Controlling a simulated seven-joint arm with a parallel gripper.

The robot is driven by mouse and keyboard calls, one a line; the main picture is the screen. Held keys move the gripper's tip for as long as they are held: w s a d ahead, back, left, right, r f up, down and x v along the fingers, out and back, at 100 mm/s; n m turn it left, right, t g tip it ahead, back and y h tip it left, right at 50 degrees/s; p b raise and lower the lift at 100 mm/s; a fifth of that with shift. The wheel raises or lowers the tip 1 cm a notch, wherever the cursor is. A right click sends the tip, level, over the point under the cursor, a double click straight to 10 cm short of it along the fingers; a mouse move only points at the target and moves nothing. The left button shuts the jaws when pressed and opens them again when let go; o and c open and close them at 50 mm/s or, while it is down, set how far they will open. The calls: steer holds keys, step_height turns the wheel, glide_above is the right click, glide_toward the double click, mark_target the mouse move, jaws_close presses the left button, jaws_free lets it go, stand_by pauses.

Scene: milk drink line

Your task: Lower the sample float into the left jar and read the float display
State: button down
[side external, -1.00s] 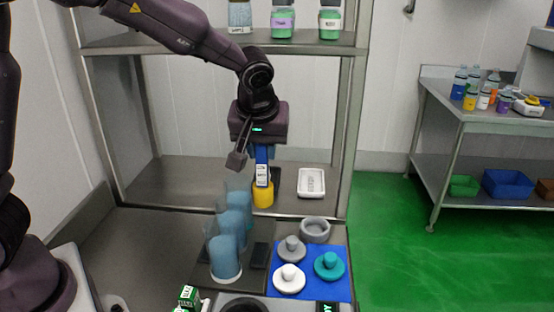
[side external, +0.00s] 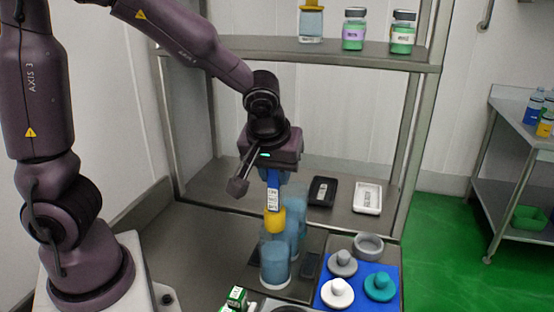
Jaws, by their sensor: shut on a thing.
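My gripper (side external: 273,176) is shut on the sample float, which hangs upright below it. The float has a blue-and-white labelled stem (side external: 273,193) and a yellow bulb (side external: 275,219). Several translucent blue jars stand in a row running away from the camera. The bulb shows over the upper part of this row, just above the front jar (side external: 275,263) in the picture. A jar farther back (side external: 297,205) partly shows beside the float. I cannot tell which jar the bulb is over, or whether it is inside a rim. No float display can be made out.
A blue mat (side external: 327,303) holds grey, white and teal knobbed lids, with a grey ring (side external: 368,247) at its back edge. Black (side external: 322,192) and white (side external: 368,197) trays lie behind. A green-and-white carton (side external: 236,297) is in front. Shelf posts stand close by.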

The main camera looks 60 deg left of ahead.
mark_target(275, 210)
steer(key=shift+f, duration=5.25)
steer(key=shift+c, duration=1.6)
jaws_free()
steer(key=shift+r, duration=0.1)
steer(key=shift+r, duration=4.4)
